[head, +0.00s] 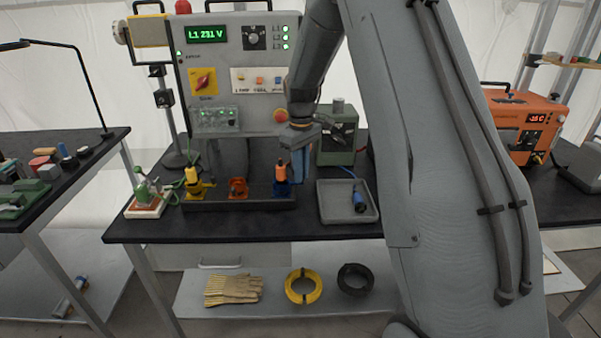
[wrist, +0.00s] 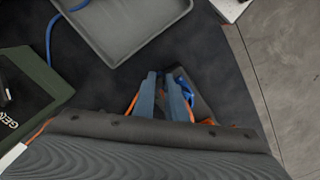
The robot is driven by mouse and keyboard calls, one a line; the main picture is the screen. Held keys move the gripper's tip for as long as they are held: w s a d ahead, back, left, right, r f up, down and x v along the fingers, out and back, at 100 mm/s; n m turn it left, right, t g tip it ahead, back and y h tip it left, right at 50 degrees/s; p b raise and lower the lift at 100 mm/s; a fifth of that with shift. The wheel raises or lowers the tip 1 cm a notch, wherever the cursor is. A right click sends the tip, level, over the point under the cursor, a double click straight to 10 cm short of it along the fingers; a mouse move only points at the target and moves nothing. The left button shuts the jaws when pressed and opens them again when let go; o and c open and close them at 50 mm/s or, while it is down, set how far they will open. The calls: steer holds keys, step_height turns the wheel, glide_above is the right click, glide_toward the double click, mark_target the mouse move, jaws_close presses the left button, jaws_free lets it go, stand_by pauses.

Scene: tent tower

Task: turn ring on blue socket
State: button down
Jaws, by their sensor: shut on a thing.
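The blue socket (head: 281,189) stands at the right end of a dark tray-like rack on the bench, with an orange piece upright in it. Blue also shows beside the right fingertip in the wrist view (wrist: 184,82). My gripper (head: 298,168) points down at the blue socket, at its right side in the head view. In the wrist view its two fingers (wrist: 162,82) are close together at the socket. They look shut on the socket's ring, but the ring itself is mostly hidden by the fingers, and its angle cannot be told.
A grey tray (head: 332,205) with a blue connector (head: 359,201) lies right. A panel (head: 232,85) reading L1 231 V and a green box (head: 338,150) stand behind.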

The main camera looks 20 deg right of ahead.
steer(key=shift+w+r, duration=0.1)
steer(key=c, duration=1.8)
jaws_free()
steer(key=shift+r+b, duration=1.05)
steer(key=shift+r, duration=2.8)
steer(key=s+a+f+m, duration=0.2)
steer(key=s, duration=0.7)
steer(key=s+a+f+m, duration=0.1)
steer(key=s+a+f, duration=0.2)
steer(key=s, duration=0.7)
steer(key=s+a+f+m+t, duration=0.1)
steer(key=s+a+f+m, duration=0.1)
steer(key=s, duration=0.8)
steer(key=shift+s+a+f+m, duration=0.15)
steer(key=shift+a+f+m, duration=0.2)
steer(key=shift+a, duration=0.3)
